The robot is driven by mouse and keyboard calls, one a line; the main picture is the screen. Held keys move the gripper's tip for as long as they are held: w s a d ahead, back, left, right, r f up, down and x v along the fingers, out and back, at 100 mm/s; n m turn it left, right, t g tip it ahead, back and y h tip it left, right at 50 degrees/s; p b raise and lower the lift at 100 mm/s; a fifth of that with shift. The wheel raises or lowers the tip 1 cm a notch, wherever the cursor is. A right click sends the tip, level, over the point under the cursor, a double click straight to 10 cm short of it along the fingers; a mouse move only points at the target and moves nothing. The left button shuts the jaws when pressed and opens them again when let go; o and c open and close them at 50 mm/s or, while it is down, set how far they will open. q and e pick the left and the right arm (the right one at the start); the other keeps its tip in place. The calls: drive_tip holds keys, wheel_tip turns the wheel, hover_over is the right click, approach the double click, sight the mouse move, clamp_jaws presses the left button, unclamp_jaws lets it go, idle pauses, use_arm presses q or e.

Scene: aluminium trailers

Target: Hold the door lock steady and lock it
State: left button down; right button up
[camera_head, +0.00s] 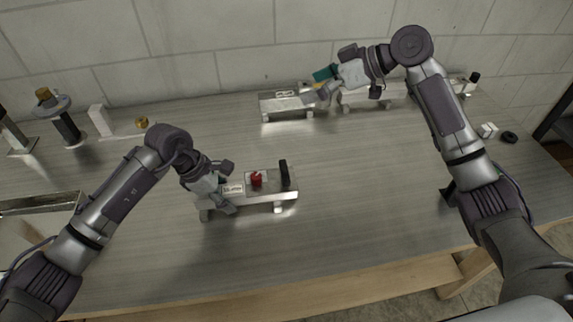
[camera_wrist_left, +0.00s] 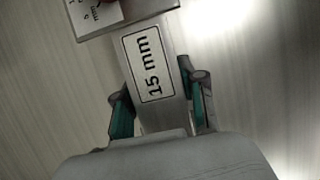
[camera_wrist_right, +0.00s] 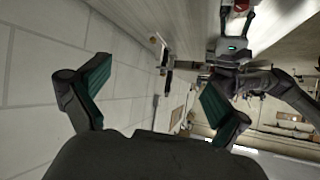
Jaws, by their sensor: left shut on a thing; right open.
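The door lock (camera_head: 270,197) is a low metal trailer-like block on small feet, in the middle of the table, with a red knob (camera_head: 256,179) and an upright black handle (camera_head: 285,175) on top. My left gripper (camera_head: 222,192) is shut on its left end. In the left wrist view the fingers sit on both sides of the bar labelled "15 mm" (camera_wrist_left: 150,65). Part of the red knob's plate shows at the top edge there. My right gripper (camera_head: 320,84) is open and empty, up toward the back wall, apart from the lock. It also shows in the right wrist view (camera_wrist_right: 155,85).
Metal blocks (camera_head: 285,104) stand along the back by the wall. A black post with a disc (camera_head: 66,125) and a white block (camera_head: 99,120) stand at the left. A metal tray (camera_head: 40,203) is at the left edge. The table right of the lock is clear.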

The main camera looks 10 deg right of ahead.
drive_tip(key=s+a+n+g+h, duration=0.2)
drive_tip(key=s+a+n, duration=0.1)
drive_tip(key=s, duration=0.1)
drive_tip(key=n+g+h, duration=0.3)
drive_tip(key=h, duration=0.1)
approach(285, 170)
drive_tip(key=x, duration=0.9)
drive_tip(key=shift+r, duration=0.1)
drive_tip(key=c, duration=1.2)
drive_tip(key=shift+o, duration=0.2)
